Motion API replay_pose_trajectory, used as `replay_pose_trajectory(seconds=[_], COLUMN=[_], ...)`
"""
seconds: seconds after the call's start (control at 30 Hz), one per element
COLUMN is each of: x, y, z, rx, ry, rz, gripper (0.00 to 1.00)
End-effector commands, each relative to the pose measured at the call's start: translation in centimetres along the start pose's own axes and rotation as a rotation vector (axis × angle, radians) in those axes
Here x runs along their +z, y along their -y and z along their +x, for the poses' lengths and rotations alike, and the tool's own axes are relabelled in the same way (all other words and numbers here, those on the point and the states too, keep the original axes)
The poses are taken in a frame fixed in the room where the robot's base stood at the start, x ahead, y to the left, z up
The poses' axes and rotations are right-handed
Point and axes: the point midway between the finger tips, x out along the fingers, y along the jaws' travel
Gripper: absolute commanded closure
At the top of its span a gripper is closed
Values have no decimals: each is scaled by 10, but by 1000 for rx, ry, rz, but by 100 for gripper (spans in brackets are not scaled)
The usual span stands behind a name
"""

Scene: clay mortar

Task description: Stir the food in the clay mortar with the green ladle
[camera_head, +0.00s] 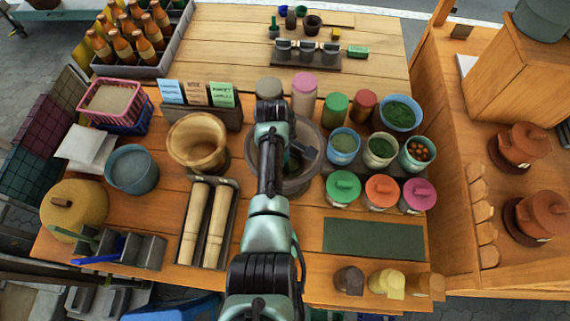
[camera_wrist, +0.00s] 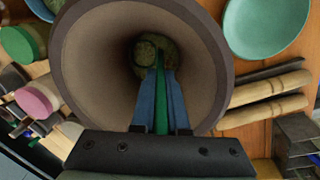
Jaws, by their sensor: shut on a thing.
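The clay mortar (camera_head: 308,184) stands mid-table, partly hidden behind my arm. In the wrist view its wide grey-brown bowl (camera_wrist: 95,60) fills the upper middle. My gripper (camera_wrist: 161,78) reaches down into the mortar with its blue fingers close together. It is shut on the green ladle (camera_wrist: 161,112), whose handle shows as a green strip between the fingers. The ladle's lower end is hard to make out. Greenish food (camera_wrist: 150,48) lies at the bottom of the mortar. In the head view my arm hides most of the gripper and ladle.
A wooden mortar (camera_head: 197,142) stands close on the left, with two wooden pestles (camera_head: 217,225) in a tray before it. Small bowls (camera_head: 343,146) and lidded jars (camera_head: 343,186) crowd the right side. A dark green mat (camera_head: 373,238) lies bare at front right.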

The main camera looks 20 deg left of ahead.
Motion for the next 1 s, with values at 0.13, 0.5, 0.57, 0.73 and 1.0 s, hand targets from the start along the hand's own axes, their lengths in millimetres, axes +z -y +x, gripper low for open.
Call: replay_pose_trajectory(seconds=[0.13,0.5,0.57,0.73,1.0], x=[0,0,0,0,0], y=[0,-6,-7,-9,-14], z=[-1,-38,-45,-65,-97], rx=[1,2,2,2,1], ry=[0,-1,-1,-1,0], rz=[0,0,0,0,0], gripper=[100,100,100,100,100])
